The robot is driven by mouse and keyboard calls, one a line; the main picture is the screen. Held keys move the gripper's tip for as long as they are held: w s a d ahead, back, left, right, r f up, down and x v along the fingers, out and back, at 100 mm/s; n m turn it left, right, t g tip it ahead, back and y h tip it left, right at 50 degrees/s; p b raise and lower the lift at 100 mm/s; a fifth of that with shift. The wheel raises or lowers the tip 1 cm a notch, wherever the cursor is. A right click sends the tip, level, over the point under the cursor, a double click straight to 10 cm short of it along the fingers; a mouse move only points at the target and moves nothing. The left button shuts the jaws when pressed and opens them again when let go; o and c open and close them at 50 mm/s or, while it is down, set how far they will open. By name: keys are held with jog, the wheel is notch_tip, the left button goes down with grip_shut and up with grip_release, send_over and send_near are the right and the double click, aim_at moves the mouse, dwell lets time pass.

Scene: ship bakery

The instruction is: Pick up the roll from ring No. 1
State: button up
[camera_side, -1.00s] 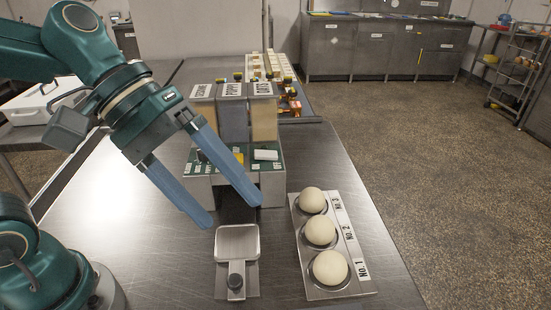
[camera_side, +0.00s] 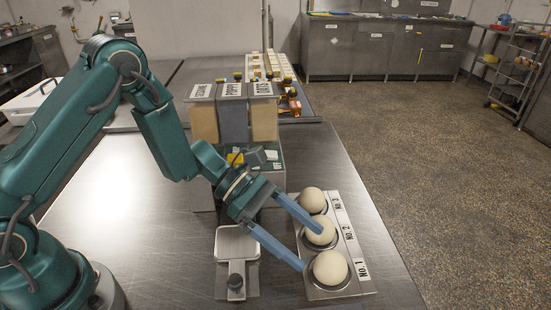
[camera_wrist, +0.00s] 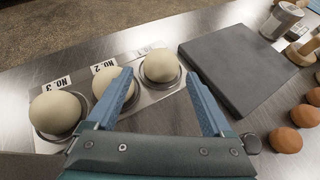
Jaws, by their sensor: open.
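The round pale roll (camera_side: 331,268) in ring No. 1 sits nearest the front on the metal ring plate (camera_side: 312,289). It also shows in the wrist view (camera_wrist: 160,66). My gripper (camera_side: 310,250) is open and empty, its blue fingers reaching down towards this roll from the left. In the wrist view my gripper (camera_wrist: 157,78) has its fingertips on either side of roll No. 1, which lies a little beyond them. The roll in ring No. 2 (camera_side: 318,237) is partly covered by one finger. The roll in ring No. 3 (camera_side: 313,198) is farthest back.
A small square metal pan (camera_side: 237,243) stands left of the ring plate. Dispensers labelled sesame, poppy and oats (camera_side: 234,115) stand behind it. The wrist view shows a dark slab (camera_wrist: 245,65) and several brown round items (camera_wrist: 285,140) on the right. Bare table lies at the front.

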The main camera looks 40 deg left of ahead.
aim_at(319, 256)
jog(key=shift+f+x, duration=0.2)
jog(key=shift+x, duration=2.35)
jog(key=shift+s, duration=0.15)
jog(key=c, duration=1.1)
jog(key=shift+c, duration=0.2)
jog(key=shift+r, duration=0.15)
